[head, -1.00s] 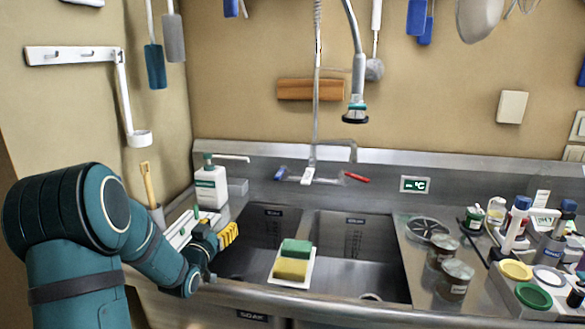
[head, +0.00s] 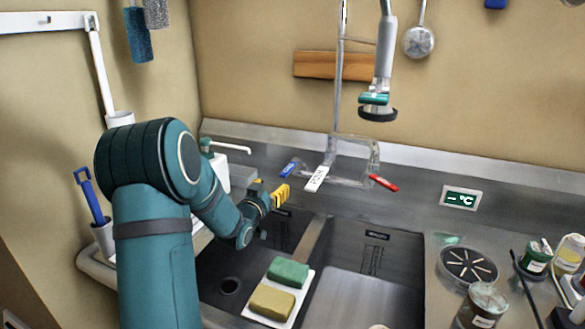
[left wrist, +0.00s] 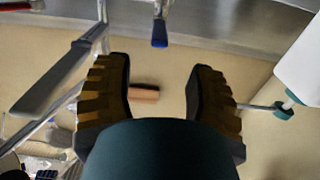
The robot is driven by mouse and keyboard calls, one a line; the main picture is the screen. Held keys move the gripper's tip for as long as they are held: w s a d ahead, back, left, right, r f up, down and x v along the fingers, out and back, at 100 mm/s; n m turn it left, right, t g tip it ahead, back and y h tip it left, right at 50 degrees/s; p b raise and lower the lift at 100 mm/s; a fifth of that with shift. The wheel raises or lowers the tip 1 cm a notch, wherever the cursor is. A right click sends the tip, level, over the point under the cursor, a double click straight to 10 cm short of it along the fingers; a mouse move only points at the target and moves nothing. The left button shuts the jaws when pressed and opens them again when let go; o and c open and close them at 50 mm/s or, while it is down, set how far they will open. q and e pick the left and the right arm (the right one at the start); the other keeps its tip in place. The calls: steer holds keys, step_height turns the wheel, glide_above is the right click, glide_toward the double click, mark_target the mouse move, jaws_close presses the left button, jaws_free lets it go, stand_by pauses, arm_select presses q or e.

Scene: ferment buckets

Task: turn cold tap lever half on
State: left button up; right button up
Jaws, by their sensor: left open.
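The cold tap lever (head: 288,169) has a blue handle and sits at the left end of the tap body on the sink's back wall. My left gripper (head: 281,194) is just below and in front of it, with yellow ribbed finger pads. In the left wrist view the two fingers (left wrist: 158,68) are spread apart with nothing held between them. The blue lever (left wrist: 160,33) shows ahead of the gap, roughly centred; I see no contact. The red lever (head: 383,183) is at the tap's right end. My right gripper is not in view.
Jars (head: 483,305) crowd the right counter.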

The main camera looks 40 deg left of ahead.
mark_target(294, 162)
arm_select(q)
steer(key=x, duration=1.2)
steer(key=shift+w+b, duration=0.3)
steer(key=shift+b, duration=0.05)
jaws_close()
